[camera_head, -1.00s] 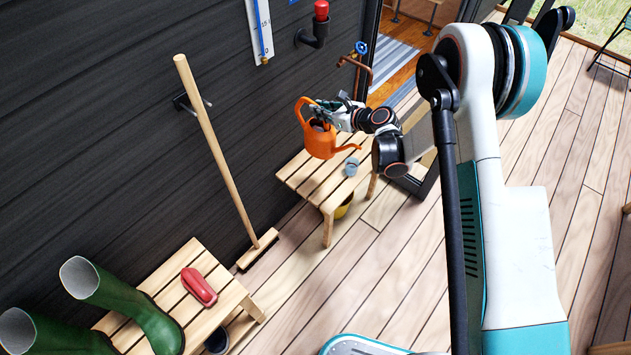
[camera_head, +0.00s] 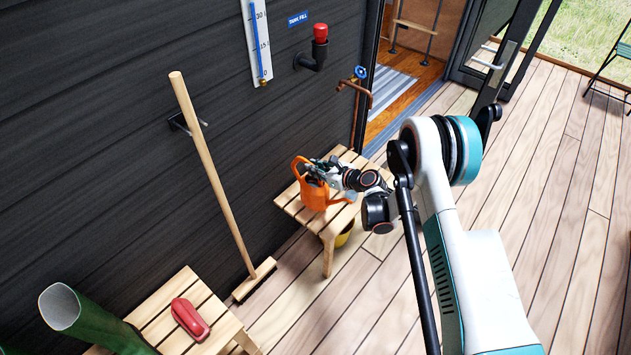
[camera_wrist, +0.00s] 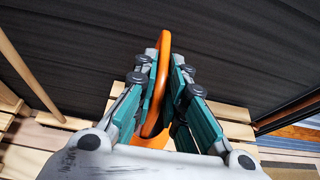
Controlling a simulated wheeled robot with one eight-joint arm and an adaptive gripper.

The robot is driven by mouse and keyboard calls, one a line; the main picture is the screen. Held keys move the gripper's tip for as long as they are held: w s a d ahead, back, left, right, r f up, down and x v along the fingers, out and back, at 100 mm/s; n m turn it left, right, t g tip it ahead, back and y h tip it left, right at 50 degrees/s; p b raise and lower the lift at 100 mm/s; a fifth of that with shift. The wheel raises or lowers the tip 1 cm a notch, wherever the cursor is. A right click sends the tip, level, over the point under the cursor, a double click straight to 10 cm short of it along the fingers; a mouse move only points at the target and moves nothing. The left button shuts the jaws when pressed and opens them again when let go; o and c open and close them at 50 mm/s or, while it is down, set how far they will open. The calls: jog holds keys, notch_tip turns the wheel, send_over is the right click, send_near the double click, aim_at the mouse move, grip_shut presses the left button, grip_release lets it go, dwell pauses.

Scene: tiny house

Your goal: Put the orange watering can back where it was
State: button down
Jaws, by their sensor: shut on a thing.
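The orange watering can (camera_head: 314,196) is upright at the slatted wooden bench (camera_head: 285,201) by the dark wall. Its spout points right. My gripper (camera_head: 312,170) is shut on the can's handle from above and behind. In the wrist view the orange handle (camera_wrist: 158,85) stands between my two teal fingers (camera_wrist: 160,95), and a little of the can's body shows below them. The can's base appears to be at the bench top; I cannot tell whether it touches.
A broom (camera_head: 215,180) leans on the wall left of the bench. A tap (camera_head: 360,73) juts from the wall above. A yellow pot (camera_head: 344,236) is under the far bench.

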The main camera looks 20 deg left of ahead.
aim_at(321, 188)
jog(key=shift+f+b, duration=0.8)
jog(key=shift+f, duration=1.75)
jog(key=c, duration=1.6)
grip_release()
jog(key=shift+c, duration=0.2)
